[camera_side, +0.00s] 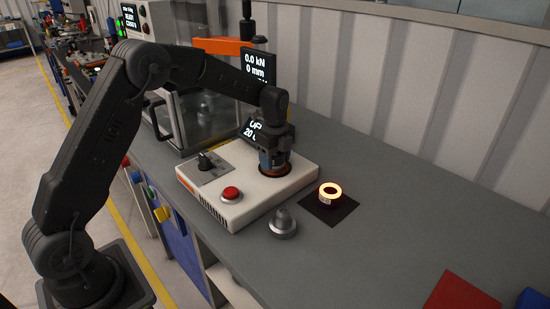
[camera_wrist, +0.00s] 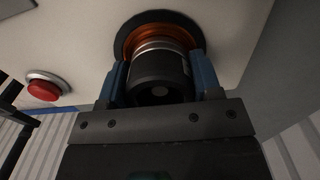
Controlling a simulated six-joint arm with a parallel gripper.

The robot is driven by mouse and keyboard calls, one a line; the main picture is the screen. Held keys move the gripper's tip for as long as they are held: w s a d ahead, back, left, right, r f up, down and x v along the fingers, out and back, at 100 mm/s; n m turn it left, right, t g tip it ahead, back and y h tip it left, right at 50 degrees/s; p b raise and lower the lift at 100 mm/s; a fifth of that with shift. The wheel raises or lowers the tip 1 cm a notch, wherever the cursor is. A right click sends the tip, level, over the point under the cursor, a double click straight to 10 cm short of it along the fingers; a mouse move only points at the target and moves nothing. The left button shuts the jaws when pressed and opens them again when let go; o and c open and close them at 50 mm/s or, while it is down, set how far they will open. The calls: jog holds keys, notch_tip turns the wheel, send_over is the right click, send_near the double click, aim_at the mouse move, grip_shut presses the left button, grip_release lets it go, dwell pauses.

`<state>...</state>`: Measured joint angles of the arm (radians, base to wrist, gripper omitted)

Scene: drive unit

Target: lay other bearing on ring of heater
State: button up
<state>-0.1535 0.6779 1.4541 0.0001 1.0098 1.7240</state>
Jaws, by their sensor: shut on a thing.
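The heater (camera_side: 228,205) is a white box on the bench with a red button, a dark knob and a round coil ring (camera_side: 275,171). In the wrist view the ring (camera_wrist: 126,42) shows copper inside a dark rim. My gripper (camera_side: 271,158) is over the ring, its blue fingers shut on a dark cylindrical part with a silvery band, seemingly the other bearing (camera_wrist: 158,68). The bearing overlaps the ring's middle; I cannot tell whether it touches it. A glowing ring-shaped bearing (camera_side: 330,192) lies on a dark square mat (camera_side: 322,210) right of the heater.
A grey stepped metal piece (camera_side: 283,224) stands on the bench in front of the heater. A display (camera_side: 257,130) and a clear-walled press cabinet (camera_side: 200,115) stand behind it. A red block (camera_side: 462,292) lies at the lower right. The bench between is clear.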

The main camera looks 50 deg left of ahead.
jog(key=o, duration=1.1)
jog(key=shift+f, duration=0.1)
